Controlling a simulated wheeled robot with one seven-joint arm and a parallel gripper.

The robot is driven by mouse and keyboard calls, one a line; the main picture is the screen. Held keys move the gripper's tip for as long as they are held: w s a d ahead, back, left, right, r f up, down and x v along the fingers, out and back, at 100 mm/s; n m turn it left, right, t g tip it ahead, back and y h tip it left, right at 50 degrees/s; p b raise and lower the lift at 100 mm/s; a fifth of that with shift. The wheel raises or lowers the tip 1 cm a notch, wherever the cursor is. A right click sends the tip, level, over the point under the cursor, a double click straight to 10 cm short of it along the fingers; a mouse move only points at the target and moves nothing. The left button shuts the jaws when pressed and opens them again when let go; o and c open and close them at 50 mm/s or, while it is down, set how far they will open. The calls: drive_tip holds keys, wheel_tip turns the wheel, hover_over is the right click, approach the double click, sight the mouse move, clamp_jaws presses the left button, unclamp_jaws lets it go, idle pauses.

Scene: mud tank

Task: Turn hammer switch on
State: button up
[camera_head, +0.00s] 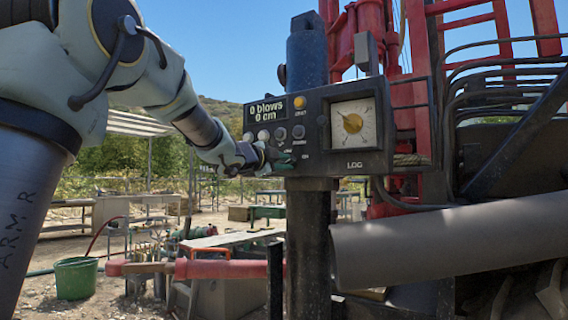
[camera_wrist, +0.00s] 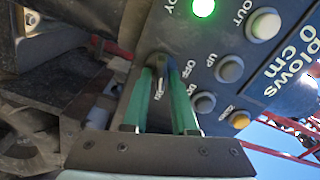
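The black control box (camera_head: 318,128) has a display reading "0 blows 0 cm", a round dial and a row of round knobs. My gripper (camera_head: 280,160) is at the box's lower left corner. In the wrist view, the green fingers of my gripper (camera_wrist: 160,72) reach to the box face. A small metal lever, probably the hammer switch (camera_wrist: 158,62), stands between their tips beside the "OFF" label. The fingers are a little apart, with a dark gap between them. I cannot tell whether they press on the lever; its position is mostly hidden.
A lit green lamp (camera_wrist: 204,8), a white button (camera_wrist: 265,25), a grey knob (camera_wrist: 230,69) and an orange button (camera_wrist: 239,119) are near the fingers. A dark post (camera_head: 309,240) stands below the box, with a red rig frame (camera_head: 420,60) behind. A grey pipe (camera_head: 450,245) juts out at lower right.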

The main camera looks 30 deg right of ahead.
drive_tip(key=shift+o, duration=1.2)
drive_tip(key=v, duration=1.1)
drive_tip(key=shift+b, duration=0.45)
drive_tip(key=shift+w, duration=0.1)
